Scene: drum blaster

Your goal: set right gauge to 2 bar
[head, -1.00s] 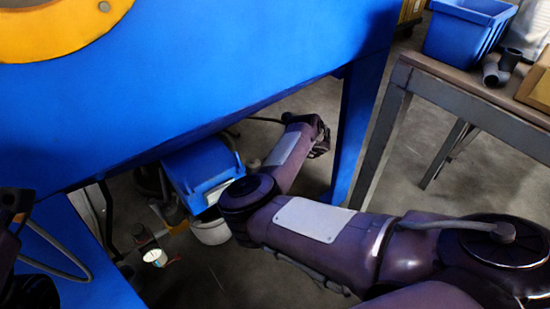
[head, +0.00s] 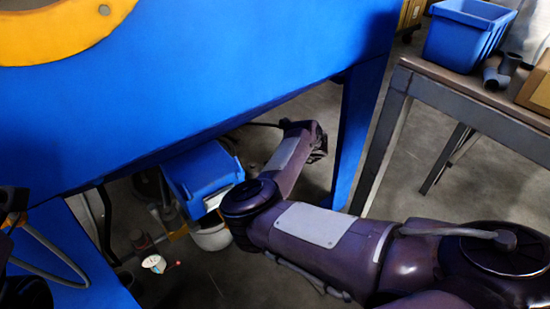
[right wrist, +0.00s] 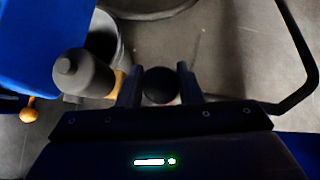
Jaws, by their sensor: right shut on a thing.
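In the right wrist view my right gripper (right wrist: 160,88) is shut on a round dark knob (right wrist: 160,84), which sits between its two fingers. In the head view my right arm reaches under the blue machine, and its dark end (head: 318,143) is near the machine's right leg; the fingers cannot be made out there. A small white-faced gauge (head: 153,263) shows low at the left under the machine. Its reading is too small to tell, and I cannot tell whether it is the right gauge. No gauge face shows in the right wrist view. My left gripper's fingers are not visible.
The blue machine body (head: 220,80) overhangs my right arm, with a leg (head: 358,125) close by. A blue box-shaped unit (head: 203,172) sits beneath. A dark curved hose (right wrist: 307,70) runs at the right of the wrist view. A table (head: 480,103) stands at right.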

